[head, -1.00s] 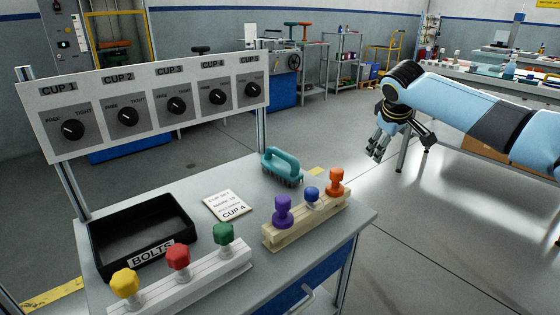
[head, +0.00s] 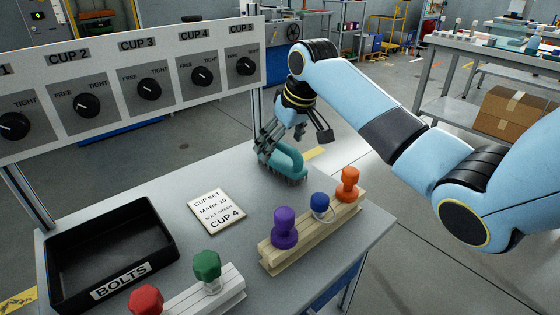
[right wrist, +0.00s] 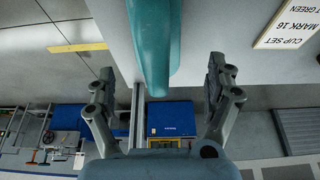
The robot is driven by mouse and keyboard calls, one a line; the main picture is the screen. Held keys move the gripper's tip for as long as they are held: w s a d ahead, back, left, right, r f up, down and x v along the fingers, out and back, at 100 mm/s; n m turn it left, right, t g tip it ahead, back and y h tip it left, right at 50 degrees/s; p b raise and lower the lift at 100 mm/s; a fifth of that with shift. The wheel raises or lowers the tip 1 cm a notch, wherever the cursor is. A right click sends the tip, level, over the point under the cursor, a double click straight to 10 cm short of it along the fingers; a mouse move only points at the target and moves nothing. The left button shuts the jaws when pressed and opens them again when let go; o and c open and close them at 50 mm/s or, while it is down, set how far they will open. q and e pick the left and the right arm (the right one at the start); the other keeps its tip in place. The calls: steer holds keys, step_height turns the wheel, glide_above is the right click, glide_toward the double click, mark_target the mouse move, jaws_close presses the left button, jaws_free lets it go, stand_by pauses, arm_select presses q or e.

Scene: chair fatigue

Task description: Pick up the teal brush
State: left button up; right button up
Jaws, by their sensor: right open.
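The teal brush (head: 284,160) stands bristles down on the grey table, near its far edge, in the head view. My right gripper (head: 294,138) is at the brush from above and behind, and its fingers hide part of the handle. In the right wrist view the teal handle (right wrist: 153,45) reaches down between the two spread fingers of the open right gripper (right wrist: 160,85). Gaps show on both sides, so the fingers look apart from it. My left gripper is not in view.
A wooden rack (head: 315,234) with purple, blue and orange knobs stands nearer on the table. A CUP 4 card (head: 217,212) lies left of the brush. A black BOLTS tray (head: 160,215) and the dial panel (head: 130,119) are further left.

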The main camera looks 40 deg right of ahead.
mark_target(277, 157)
steer(key=b+x, duration=0.1)
steer(key=x, duration=0.3)
steer(key=shift+w+d+f+b, duration=0.1)
steer(key=shift+f+b, duration=0.25)
steer(key=shift+b, duration=0.05)
steer(key=shift+w+f, duration=0.25)
steer(key=shift+f, duration=0.15)
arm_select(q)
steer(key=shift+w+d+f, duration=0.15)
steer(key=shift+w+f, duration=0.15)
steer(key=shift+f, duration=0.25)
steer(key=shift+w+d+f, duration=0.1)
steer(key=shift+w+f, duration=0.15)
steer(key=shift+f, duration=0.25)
arm_select(e)
steer(key=shift+r, duration=0.1)
steer(key=c, duration=1.4)
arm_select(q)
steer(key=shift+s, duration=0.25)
arm_select(e)
steer(key=shift+o, duration=0.2)
